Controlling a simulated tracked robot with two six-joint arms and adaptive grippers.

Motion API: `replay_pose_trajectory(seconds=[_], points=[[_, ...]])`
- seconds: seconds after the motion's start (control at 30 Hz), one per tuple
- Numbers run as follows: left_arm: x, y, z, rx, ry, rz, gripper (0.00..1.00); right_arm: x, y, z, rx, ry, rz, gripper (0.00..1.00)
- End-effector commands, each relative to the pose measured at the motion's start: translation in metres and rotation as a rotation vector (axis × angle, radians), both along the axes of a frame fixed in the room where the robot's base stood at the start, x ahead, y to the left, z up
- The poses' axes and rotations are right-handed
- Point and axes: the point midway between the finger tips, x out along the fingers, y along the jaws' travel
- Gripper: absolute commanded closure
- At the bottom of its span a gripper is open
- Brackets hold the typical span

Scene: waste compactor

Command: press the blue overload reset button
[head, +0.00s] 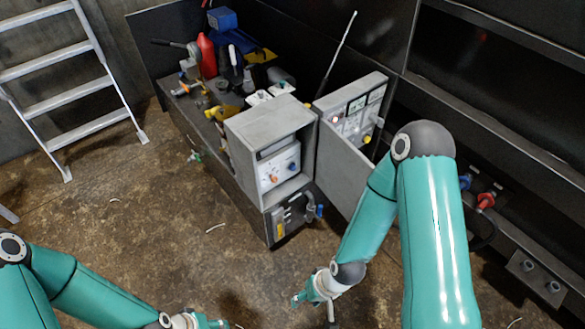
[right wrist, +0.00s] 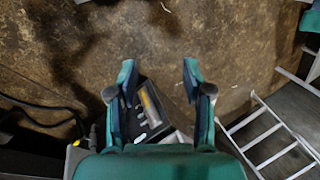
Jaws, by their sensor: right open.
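The grey cabinet (head: 262,119) stands open on the end of the machine. Inside it is a white panel with a small blue knob or button (head: 292,166) on its right and an orange one to the left. My right gripper (head: 316,306) is low over the floor in front of the cabinet, apart from it. In the right wrist view the right gripper (right wrist: 158,72) has its fingers spread with nothing held. My left gripper (head: 200,322) is at the bottom edge, partly cut off, and its jaws are unclear.
The cabinet's open door (head: 347,143) stands to the right, with lights and labels on its inner side. A black box with a yellow label (head: 290,218) is below the cabinet. A ladder (head: 72,91) stands at the left. The brown floor (head: 150,215) between is mostly clear.

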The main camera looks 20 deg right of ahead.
Motion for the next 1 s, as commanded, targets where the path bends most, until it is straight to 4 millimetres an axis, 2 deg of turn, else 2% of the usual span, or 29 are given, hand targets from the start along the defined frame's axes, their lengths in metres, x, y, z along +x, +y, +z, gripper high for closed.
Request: replay_pose_trajectory(seconds=[0.13, 0.43, 1.0], points=[[0.0, 0.0, 0.0, 0.0, 0.0, 0.0, 0.6, 0.0, 0.0, 0.0, 0.0, 0.0, 0.0, 0.51], [0.0, 0.0, 0.0, 0.0, 0.0, 0.0, 0.6, 0.0, 0.0, 0.0, 0.0, 0.0, 0.0, 1.0], [0.0, 0.0, 0.0, 0.0, 0.0, 0.0, 0.6, 0.0, 0.0, 0.0, 0.0, 0.0, 0.0, 1.0]])
